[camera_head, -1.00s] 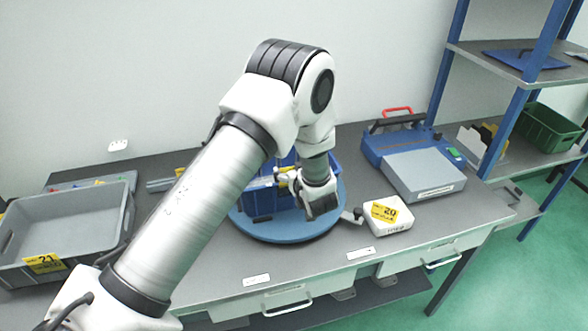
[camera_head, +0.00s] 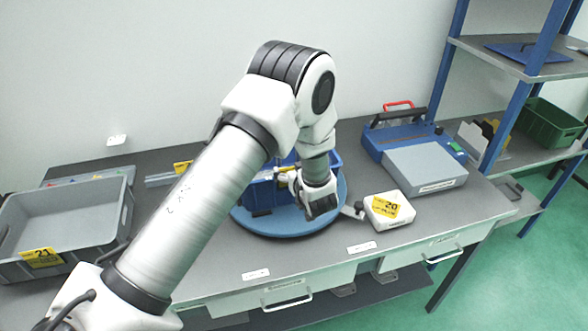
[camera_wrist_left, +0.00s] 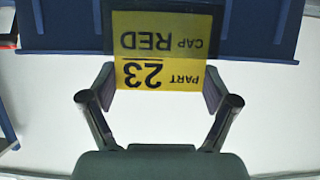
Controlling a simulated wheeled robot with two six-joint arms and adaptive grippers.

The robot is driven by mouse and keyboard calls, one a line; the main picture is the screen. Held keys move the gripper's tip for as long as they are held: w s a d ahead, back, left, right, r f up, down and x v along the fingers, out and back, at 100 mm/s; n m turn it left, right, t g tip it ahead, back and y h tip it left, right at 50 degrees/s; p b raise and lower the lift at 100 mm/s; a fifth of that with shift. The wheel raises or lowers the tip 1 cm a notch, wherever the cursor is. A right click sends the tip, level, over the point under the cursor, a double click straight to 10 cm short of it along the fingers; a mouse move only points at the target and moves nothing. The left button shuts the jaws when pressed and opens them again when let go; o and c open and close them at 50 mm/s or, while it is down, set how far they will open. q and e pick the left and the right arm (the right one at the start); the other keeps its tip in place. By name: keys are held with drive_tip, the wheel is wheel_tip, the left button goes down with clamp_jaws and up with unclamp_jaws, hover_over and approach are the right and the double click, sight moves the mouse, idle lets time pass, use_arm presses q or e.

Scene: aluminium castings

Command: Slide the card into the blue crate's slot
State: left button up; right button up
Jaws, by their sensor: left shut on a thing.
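My left gripper (camera_head: 288,176) is shut on the yellow card (camera_wrist_left: 158,75), holding it by its two side edges. In the wrist view the card reads "PART 23 CAP RED" upside down. Its upper half is shaded and overlaps the blue crate's wall (camera_wrist_left: 65,25), between two darker upright strips. I cannot tell whether that edge is inside the slot or only in front of it. In the head view the blue crate (camera_head: 262,197) stands on a round blue turntable (camera_head: 285,226), partly hidden by my left arm. My right gripper is out of view.
A grey bin (camera_head: 62,232) with a yellow label stands at the left. A white box (camera_head: 389,212) labelled 20 is right of the turntable, near a small lever. A blue and grey machine (camera_head: 415,160) is behind it. Bare bench lies in front of the turntable.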

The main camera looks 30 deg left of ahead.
use_arm(q)
drive_tip(key=shift+f, duration=0.4)
drive_tip(key=o, duration=0.6)
drive_tip(key=shift+s+d, duration=0.1)
drive_tip(key=v, duration=1.1)
drive_tip(key=shift+s+d+r, duration=0.15)
drive_tip(key=shift+d+r, duration=0.1)
drive_tip(key=shift+d, duration=0.05)
